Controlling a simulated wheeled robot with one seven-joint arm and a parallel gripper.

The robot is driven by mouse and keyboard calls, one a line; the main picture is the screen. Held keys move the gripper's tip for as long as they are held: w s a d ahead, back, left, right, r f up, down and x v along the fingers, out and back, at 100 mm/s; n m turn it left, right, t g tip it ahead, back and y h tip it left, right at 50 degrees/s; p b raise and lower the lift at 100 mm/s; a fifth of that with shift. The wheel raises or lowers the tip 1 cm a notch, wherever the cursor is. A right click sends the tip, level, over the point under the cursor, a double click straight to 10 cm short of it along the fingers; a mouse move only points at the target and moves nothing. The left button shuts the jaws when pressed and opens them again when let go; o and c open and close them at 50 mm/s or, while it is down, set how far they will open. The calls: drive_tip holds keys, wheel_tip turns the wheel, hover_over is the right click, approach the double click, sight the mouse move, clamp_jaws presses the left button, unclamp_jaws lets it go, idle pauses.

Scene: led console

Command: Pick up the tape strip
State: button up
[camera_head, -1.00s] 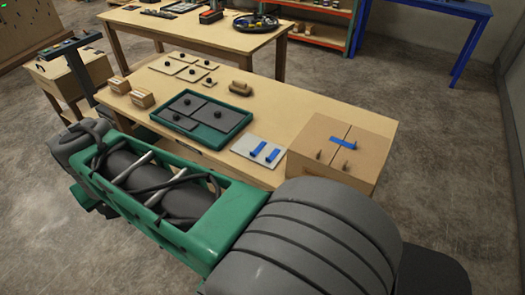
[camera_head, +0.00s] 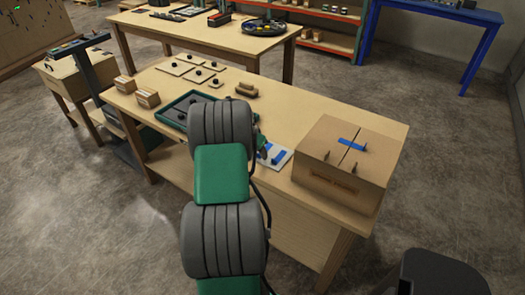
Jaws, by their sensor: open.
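A white card (camera_head: 285,163) lies on the wooden bench with blue tape strips on it. One tape strip (camera_head: 278,156) shows at its right side. Another strip (camera_head: 267,147) is mostly hidden behind my arm. My gripper (camera_head: 263,154) shows only as a small dark part at the right edge of my arm, over the left part of the card. The arm hides the rest of it, and contact with a strip cannot be seen. A cardboard box (camera_head: 325,183) stands right of the card, with a blue strip (camera_head: 352,144) across its top seam.
A green tray (camera_head: 173,113) with dark plates is partly behind my arm. Flat wooden plates (camera_head: 187,64) with black knobs, wooden blocks (camera_head: 147,98) and a brown part (camera_head: 246,90) lie on the bench (camera_head: 300,102). Bare bench top lies behind the box.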

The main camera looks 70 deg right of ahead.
drive_tip(key=shift+d+f, duration=0.1)
drive_tip(key=shift+f, duration=0.1)
clamp_jaws()
idle(0.4)
